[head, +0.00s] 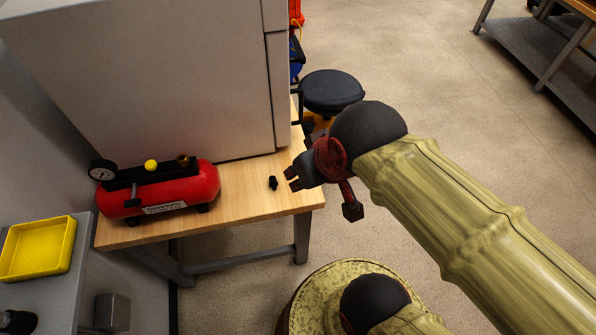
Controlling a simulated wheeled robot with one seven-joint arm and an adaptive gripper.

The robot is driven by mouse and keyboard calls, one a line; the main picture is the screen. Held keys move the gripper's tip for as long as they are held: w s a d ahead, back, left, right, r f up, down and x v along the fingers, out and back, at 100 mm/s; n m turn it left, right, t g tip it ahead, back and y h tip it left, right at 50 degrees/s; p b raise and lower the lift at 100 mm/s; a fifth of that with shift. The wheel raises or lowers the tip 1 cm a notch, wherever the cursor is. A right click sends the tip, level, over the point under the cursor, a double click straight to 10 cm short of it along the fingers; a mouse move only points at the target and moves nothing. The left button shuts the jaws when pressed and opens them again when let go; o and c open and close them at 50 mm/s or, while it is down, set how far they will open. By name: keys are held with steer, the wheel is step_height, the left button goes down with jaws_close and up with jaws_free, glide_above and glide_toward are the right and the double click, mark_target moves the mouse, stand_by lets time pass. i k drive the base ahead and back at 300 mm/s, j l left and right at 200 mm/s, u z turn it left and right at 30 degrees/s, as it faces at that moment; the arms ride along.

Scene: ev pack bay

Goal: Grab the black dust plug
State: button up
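The black dust plug (273,183) is a small dark piece on the wooden table (245,198), right of the red compressor. My gripper (291,179) is just to the right of the plug, its dark fingers pointing left toward it. The fingers look spread with a small gap between the tips. A narrow strip of wood shows between the fingertips and the plug, so they appear apart. The gripper's height above the table is hard to judge from this view.
A red compressor (170,193) with a gauge stands on the table's left. A large grey cabinet (150,80) rises behind. A yellow tray (38,249) lies on a grey surface at left. A black stool (332,90) stands beyond the table.

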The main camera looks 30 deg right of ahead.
mark_target(273, 183)
steer(key=z, duration=1.05)
steer(key=k+j+z, duration=0.85)
steer(key=k+z, duration=0.25)
